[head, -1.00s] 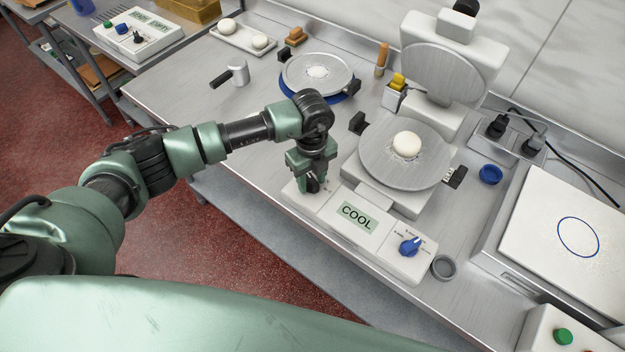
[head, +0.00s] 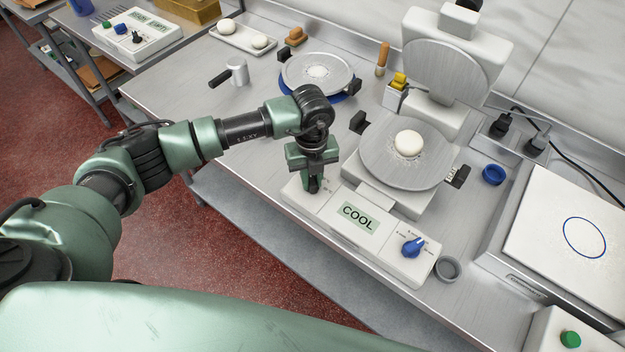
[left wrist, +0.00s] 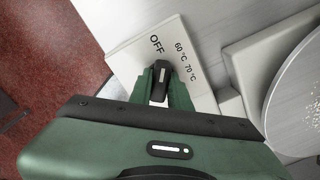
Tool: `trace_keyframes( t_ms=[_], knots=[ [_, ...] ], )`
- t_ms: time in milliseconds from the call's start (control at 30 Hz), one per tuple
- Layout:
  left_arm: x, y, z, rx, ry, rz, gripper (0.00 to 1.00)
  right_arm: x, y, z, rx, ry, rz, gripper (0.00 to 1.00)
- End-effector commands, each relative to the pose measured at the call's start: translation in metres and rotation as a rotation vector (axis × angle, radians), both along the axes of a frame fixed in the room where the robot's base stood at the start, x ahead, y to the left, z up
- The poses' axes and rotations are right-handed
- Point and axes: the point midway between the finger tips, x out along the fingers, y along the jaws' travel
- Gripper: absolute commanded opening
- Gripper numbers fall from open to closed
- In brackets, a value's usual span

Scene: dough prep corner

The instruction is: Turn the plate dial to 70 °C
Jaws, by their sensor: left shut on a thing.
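The plate dial (left wrist: 161,76) is a black knob with a white line, on the left end of the white control panel (head: 385,257). My left gripper (head: 312,186) points down over that end and is shut on the dial, with a green finger on each side in the left wrist view. The labels OFF, 60 °C and 70 °C are printed around it. The white line points up, nearest OFF. The panel display (head: 358,217) reads COOL. The round metal plate (head: 385,165) behind carries a pale dough ball (head: 408,143). In the head view the gripper mostly hides the dial. My right gripper is out of view.
A blue knob (head: 413,247) sits at the panel's right end, with a grey ring (head: 448,269) beside it. The raised press lid (head: 445,72) stands behind the plate.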

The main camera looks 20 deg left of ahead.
Motion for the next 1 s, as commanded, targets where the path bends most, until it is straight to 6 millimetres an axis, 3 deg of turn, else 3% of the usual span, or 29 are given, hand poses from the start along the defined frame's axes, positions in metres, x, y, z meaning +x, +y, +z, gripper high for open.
trace_keyframes(
  t_ms=[267,633,1000],
  knots=[
    [0.000,0.001,-0.001,0.001,-0.002,-0.021,0.00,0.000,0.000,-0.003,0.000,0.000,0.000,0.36],
    [0.001,0.000,-0.002,0.001,-0.002,-0.275,0.00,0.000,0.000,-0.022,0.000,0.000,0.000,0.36],
    [0.000,0.000,0.000,0.000,-0.001,-0.304,0.00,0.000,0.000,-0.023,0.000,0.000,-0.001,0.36]
  ],
)
